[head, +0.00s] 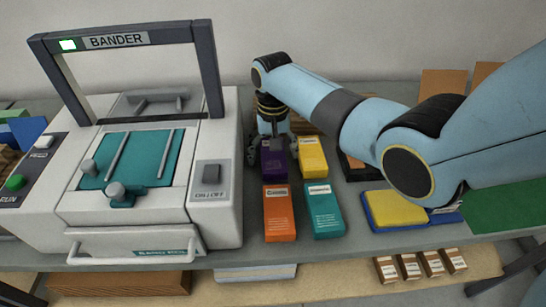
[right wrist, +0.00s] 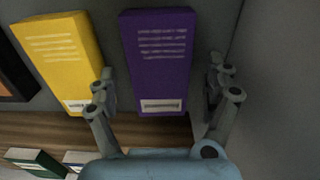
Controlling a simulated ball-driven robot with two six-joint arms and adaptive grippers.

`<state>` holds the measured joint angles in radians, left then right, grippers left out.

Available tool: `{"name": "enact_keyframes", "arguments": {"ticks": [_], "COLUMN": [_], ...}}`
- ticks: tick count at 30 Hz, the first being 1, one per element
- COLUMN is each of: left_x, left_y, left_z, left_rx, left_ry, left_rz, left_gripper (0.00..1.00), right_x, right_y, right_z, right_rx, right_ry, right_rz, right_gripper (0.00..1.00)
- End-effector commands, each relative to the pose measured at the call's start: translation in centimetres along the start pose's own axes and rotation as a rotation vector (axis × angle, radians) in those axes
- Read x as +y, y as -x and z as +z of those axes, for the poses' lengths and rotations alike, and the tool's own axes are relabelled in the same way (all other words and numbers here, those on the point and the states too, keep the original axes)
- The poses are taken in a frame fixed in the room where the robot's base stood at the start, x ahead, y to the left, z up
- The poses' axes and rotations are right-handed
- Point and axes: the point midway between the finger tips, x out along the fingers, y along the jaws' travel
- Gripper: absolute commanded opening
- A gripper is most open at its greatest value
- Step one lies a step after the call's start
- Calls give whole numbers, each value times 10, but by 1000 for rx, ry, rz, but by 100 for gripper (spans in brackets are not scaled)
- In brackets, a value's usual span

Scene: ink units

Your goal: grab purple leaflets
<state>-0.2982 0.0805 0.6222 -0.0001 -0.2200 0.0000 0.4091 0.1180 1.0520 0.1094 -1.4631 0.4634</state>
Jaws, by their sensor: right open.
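The purple leaflets (head: 273,165) form an upright-edged stack on the grey table, just right of the bander machine. They show in the right wrist view (right wrist: 160,60) with pale print lines and a white label. My right gripper (head: 273,143) is over their far end and partly hides it. In the right wrist view my right gripper (right wrist: 163,80) is open, one finger on each side of the purple stack. A gap shows on both sides, so neither finger seems to touch it. My left gripper is not in view.
A yellow stack (head: 313,157) stands close right of the purple one. Orange (head: 279,213) and teal (head: 323,210) stacks lie nearer the front. The white bander (head: 225,215) walls the left side. A yellow sponge-like pad (head: 395,209) lies right. Small boxes (head: 409,266) sit on a lower shelf.

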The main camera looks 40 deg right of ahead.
Motion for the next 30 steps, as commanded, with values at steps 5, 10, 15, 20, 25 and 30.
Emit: {"name": "enact_keyframes", "arguments": {"ticks": [5,10,15,20,25,30], "left_x": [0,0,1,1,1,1], "left_y": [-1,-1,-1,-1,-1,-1], "left_z": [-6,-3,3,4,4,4], "left_rx": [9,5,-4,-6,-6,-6], "left_ry": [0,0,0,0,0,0], "left_rz": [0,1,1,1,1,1], "left_gripper": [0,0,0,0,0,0], "right_x": [0,0,0,0,0,0], "right_y": [-9,-9,-9,-9,-8,-8], "right_z": [0,0,0,0,0,0], "right_rx": [1,1,1,1,1,1], "right_ry": [0,0,0,0,0,0], "right_rz": [0,0,0,0,0,0], "right_gripper": [85,82,60,39,20,20]}}
